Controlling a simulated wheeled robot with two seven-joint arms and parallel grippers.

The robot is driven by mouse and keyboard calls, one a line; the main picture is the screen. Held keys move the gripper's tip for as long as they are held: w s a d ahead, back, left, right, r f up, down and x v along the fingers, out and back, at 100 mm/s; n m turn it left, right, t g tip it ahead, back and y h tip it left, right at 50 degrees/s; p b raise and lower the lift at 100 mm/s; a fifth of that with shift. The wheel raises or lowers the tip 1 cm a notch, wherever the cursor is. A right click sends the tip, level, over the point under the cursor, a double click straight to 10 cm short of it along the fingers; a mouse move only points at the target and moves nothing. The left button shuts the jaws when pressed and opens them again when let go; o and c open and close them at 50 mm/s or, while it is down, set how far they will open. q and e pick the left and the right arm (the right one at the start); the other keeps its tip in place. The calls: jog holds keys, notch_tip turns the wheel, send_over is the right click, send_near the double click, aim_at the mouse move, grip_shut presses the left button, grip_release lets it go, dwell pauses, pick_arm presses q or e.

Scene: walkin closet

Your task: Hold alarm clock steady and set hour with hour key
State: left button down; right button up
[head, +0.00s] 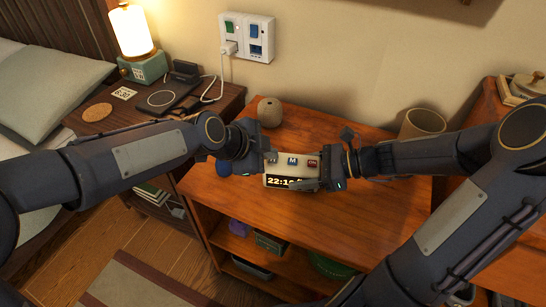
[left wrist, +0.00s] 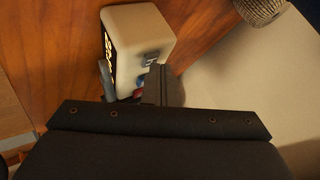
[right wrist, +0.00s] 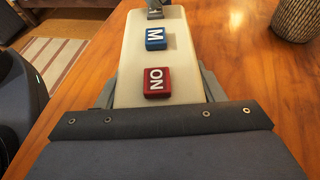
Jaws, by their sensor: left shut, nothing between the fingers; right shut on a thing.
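The alarm clock (head: 281,181) is a cream block on the wooden cabinet top, with a lit display that starts 22:1; its last part is covered. On its top are a blue M key (right wrist: 156,39) and a red ON key (right wrist: 156,82). My right gripper (head: 318,170) is shut on the clock from its right end, one finger along the front and one along the back. My left gripper (head: 270,157) is shut and empty, its tips at the top of the clock's left end.
A round beige object (head: 270,112) stands behind the clock, and a woven cup (head: 422,123) stands at the back right. A nightstand with a lit lamp (head: 132,32) is at the left. The cabinet top in front of the clock (head: 330,225) is clear.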

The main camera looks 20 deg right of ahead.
aim_at(269, 162)
pick_arm(q)
jog(key=shift+r, duration=0.85)
jog(key=shift+r, duration=2.5)
pick_arm(e)
jog(key=o, duration=1.4)
jog(key=shift+o, duration=0.2)
jog(key=shift+d, duration=0.1)
